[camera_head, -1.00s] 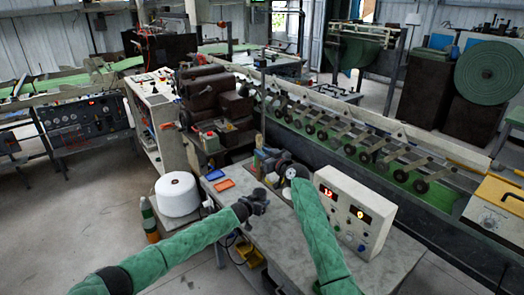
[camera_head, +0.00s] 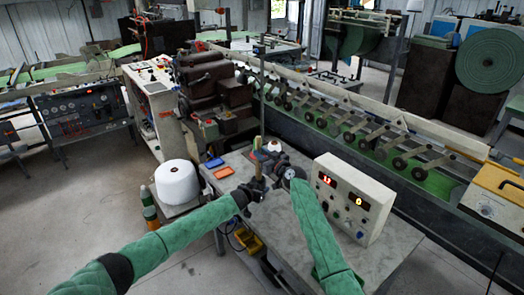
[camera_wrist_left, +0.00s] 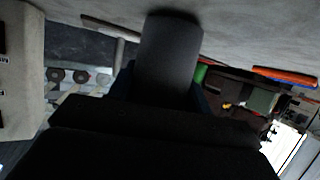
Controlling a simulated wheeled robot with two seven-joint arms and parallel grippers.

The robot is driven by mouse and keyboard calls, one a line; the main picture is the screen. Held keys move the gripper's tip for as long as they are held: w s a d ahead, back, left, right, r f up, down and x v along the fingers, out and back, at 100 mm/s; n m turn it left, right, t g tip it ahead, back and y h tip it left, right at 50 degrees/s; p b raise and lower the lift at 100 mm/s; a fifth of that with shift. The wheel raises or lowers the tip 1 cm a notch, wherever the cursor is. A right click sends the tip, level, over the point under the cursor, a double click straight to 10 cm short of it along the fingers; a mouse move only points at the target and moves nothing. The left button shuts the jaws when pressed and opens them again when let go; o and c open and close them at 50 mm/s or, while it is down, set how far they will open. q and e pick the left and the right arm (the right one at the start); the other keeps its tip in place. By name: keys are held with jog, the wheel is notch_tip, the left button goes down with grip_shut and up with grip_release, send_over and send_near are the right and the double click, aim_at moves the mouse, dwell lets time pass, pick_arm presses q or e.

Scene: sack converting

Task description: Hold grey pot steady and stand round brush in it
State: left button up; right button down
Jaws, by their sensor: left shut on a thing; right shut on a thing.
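The grey pot (camera_wrist_left: 168,60) is a dark cylinder in the left wrist view, between the fingers of my left gripper (camera_head: 256,191). In the head view the pot is small and mostly hidden by that gripper. The round brush (camera_head: 258,166) shows as a thin tan upright stick just above my left gripper. My right gripper (camera_head: 267,157) is shut at the brush, close above and beside the left one. The brush's lower end is hidden, so I cannot tell whether it is inside the pot.
A grey worktable (camera_head: 292,228) lies beneath both grippers. A control box (camera_head: 351,197) with red digits stands right of my right arm. Orange (camera_head: 223,172) and blue (camera_head: 214,163) trays lie at the left edge. A white spool (camera_head: 177,182) stands farther left.

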jog(key=shift+f, duration=2.8)
jog(key=c, duration=1.1)
grip_release()
jog(key=v, duration=1.2)
